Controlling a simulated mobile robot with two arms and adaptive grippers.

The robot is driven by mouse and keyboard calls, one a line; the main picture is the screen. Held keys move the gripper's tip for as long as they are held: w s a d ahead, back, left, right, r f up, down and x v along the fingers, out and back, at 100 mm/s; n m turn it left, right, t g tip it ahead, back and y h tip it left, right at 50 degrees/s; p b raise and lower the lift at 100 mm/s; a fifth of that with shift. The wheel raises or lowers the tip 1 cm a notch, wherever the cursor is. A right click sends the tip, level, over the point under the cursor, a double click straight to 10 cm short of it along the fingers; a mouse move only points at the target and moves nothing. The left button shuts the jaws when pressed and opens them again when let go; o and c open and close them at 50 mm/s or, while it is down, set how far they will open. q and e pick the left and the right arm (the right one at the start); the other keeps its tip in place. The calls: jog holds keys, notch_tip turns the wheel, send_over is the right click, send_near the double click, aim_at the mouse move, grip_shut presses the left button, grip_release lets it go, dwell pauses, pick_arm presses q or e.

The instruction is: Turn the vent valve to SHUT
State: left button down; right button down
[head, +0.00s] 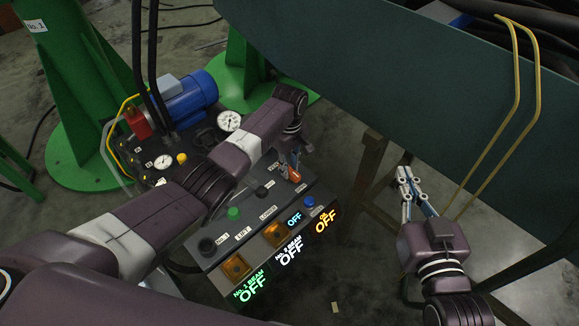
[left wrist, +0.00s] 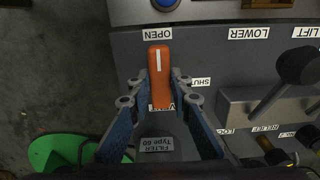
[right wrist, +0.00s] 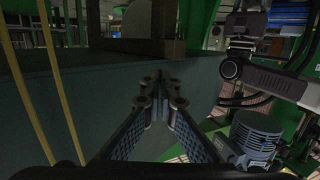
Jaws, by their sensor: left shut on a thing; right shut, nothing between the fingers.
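The vent valve's orange handle (left wrist: 160,72) with a white stripe shows in the left wrist view; its striped end points toward the OPEN label (left wrist: 157,34). The SHUT label (left wrist: 200,82) is to the right of the handle. My left gripper (left wrist: 159,92) is shut on the handle, a finger on each side. In the head view the handle (head: 294,175) shows small on the control panel, under my left gripper (head: 289,164). My right gripper (head: 409,179) is shut and empty, right of the panel; its fingertips meet in the right wrist view (right wrist: 161,82).
The control box (head: 213,255) carries buttons and lit OFF signs. A black lever knob (left wrist: 296,66) stands right of the valve. A blue motor (head: 188,97) and gauges are behind my left arm. A large dark green panel (head: 400,70) and bent yellow rods (head: 517,60) are near my right gripper.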

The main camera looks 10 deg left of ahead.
pick_arm(q)
jog(key=m+p, duration=0.2)
jog(key=shift+r+m, duration=0.15)
jog(key=shift+m, duration=0.25)
jog(key=m+p, duration=0.1)
jog(key=m, duration=0.5)
jog(key=shift+p, duration=0.3)
jog(key=shift+m, duration=1.1)
jog(key=m, duration=0.2)
jog(key=shift+m, duration=2.3)
pick_arm(e)
jog(key=s+d+f+g+h, duration=0.1)
jog(key=s+d+f+g, duration=0.2)
jog(key=s+f+g, duration=0.2)
jog(key=s+d+f+g+h, duration=0.2)
jog(key=s+f+g, duration=0.4)
jog(key=s+f, duration=0.5)
jog(key=shift+s+d+m, duration=0.25)
jog(key=shift+d+m, duration=0.05)
jog(key=shift+d, duration=0.4)
jog(key=shift+s+f, duration=0.1)
pick_arm(q)
jog(key=c, duration=1.8)
grip_release()
jog(key=shift+o, duration=0.2)
